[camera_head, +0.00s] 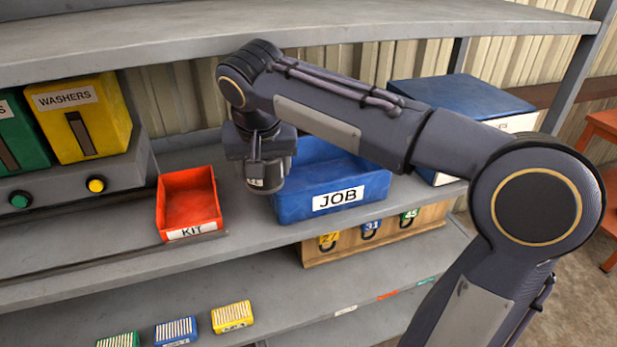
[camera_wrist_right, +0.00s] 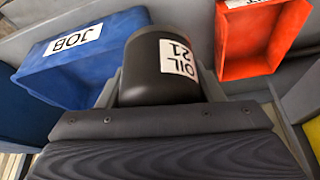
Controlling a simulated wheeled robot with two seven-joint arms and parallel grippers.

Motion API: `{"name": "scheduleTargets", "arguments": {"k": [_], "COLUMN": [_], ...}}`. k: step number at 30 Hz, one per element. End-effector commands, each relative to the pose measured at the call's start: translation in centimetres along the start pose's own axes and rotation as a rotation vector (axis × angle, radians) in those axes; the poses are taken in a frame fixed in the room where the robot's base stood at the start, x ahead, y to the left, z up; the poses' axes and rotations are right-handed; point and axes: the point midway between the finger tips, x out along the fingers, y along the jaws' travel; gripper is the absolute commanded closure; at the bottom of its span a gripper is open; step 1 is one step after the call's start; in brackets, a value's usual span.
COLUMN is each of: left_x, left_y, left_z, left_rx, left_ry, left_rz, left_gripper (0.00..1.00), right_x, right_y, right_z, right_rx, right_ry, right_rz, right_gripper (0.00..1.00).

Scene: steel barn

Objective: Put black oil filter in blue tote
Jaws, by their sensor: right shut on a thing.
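The black oil filter (camera_wrist_right: 155,72) is a dark cylinder with a white label reading OIL 21 in the right wrist view. My right gripper (camera_head: 262,168) is shut on it. In the head view the filter (camera_head: 272,177) hangs below the gripper, partly hidden by it, at the left end of the blue tote. The blue tote (camera_head: 293,208), labelled JOB, stands on the middle shelf; my right arm covers part of its back. The tote also shows in the right wrist view (camera_wrist_right: 62,78), left of the filter. My left gripper is not in view.
A red KIT bin (camera_head: 188,205) stands left of the tote. A yellow WASHERS bin (camera_head: 88,118) and a green bin are farther left. A blue-lidded box (camera_head: 465,95) is behind right. Numbered tags hang on a wooden board (camera_head: 400,222) below. The upper shelf (camera_head: 330,22) is overhead.

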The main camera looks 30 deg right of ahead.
Motion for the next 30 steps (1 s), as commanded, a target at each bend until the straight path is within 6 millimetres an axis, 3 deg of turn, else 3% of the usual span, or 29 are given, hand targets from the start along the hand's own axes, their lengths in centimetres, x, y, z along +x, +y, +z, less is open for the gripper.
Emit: {"name": "scheduleTargets", "arguments": {"k": [11, 15, 26, 30], "left_x": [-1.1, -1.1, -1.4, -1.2], "left_y": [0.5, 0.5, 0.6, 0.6], "left_z": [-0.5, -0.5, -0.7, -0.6], "left_rx": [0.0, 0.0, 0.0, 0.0], "left_ry": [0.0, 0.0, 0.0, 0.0], "left_rz": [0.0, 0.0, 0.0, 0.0], "left_gripper": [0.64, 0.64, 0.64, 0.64], "right_x": [5.9, 9.2, 12.8, 14.8], "right_y": [6.3, 7.6, 9.4, 9.2], "right_z": [-4.4, -4.7, -5.2, -4.3], "right_rx": [0.006, 0.002, 0.003, -0.002], "right_ry": [-0.003, -0.004, -0.002, -0.003], "right_rz": [0.006, 0.004, 0.003, 0.003], "right_gripper": [0.68, 0.68, 0.68, 0.68]}}
